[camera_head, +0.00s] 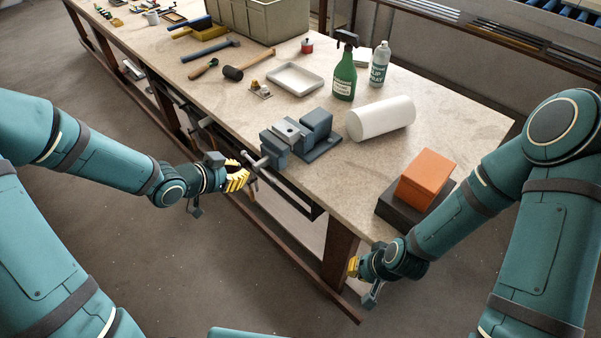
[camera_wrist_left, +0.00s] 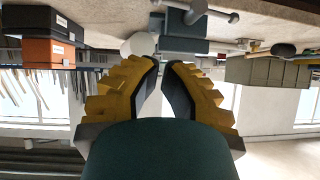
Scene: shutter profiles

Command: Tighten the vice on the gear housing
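The blue-grey vice (camera_head: 318,128) stands at the bench's front edge, with a lighter grey block (camera_head: 288,131), perhaps the gear housing, between its jaws. Its screw and crossbar handle (camera_head: 254,165) stick out over the edge. My left gripper (camera_head: 240,178) is just left of the handle. In the left wrist view its yellow fingers (camera_wrist_left: 164,66) are partly open, with nothing between the tips. The vice (camera_wrist_left: 180,42) appears upside down beyond them, its handle (camera_wrist_left: 196,10) at the top. My right gripper (camera_head: 354,267) hangs by the bench's near corner; its opening is unclear.
An orange box (camera_head: 425,178) on a dark block, a white roll (camera_head: 381,118), a green spray bottle (camera_head: 345,72) and a white tray (camera_head: 295,79) surround the vice. A mallet (camera_head: 248,67) lies further back. The front right of the bench (camera_head: 345,200) is clear.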

